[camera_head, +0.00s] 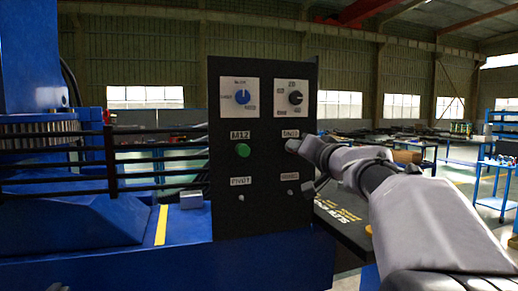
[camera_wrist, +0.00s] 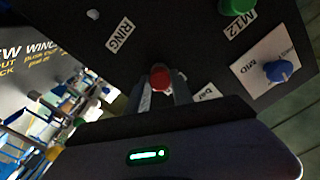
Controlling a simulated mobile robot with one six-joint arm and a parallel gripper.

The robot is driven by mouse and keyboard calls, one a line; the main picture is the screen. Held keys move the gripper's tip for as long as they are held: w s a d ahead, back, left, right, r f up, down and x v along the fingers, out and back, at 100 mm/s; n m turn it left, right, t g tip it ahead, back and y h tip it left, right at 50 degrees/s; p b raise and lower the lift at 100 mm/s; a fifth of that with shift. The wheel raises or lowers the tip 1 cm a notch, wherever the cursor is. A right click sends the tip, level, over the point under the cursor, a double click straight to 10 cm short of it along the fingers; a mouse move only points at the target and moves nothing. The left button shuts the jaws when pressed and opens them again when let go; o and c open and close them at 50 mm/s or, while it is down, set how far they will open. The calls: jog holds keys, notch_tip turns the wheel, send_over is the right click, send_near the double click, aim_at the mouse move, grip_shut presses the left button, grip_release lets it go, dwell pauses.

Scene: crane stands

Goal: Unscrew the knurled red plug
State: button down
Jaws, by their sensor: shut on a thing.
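The red plug (camera_wrist: 160,77) sticks out from the black control panel (camera_head: 222,118) in the wrist view. My gripper (camera_wrist: 162,92) is shut on it, with one finger on each side. In the head view my gripper (camera_head: 300,146) reaches the panel from the right, at the upper right below a white label. There the gripper hides the red plug. The knurling is too small to make out.
A green plug (camera_head: 242,151) sits to the left below the M12 label. Two dials, one blue (camera_head: 242,97) and one black (camera_head: 295,98), are above. Small knobs sit lower on the panel. Black rails (camera_head: 60,160) run along the left. Workbenches stand far behind.

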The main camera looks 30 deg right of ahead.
jog(key=shift+n, duration=0.9)
jog(key=c, duration=1)
grip_release()
jog(key=shift+s, duration=0.1)
jog(key=shift+c, duration=0.2)
jog(key=shift+c, duration=0.2)
jog(key=shift+c, duration=0.5)
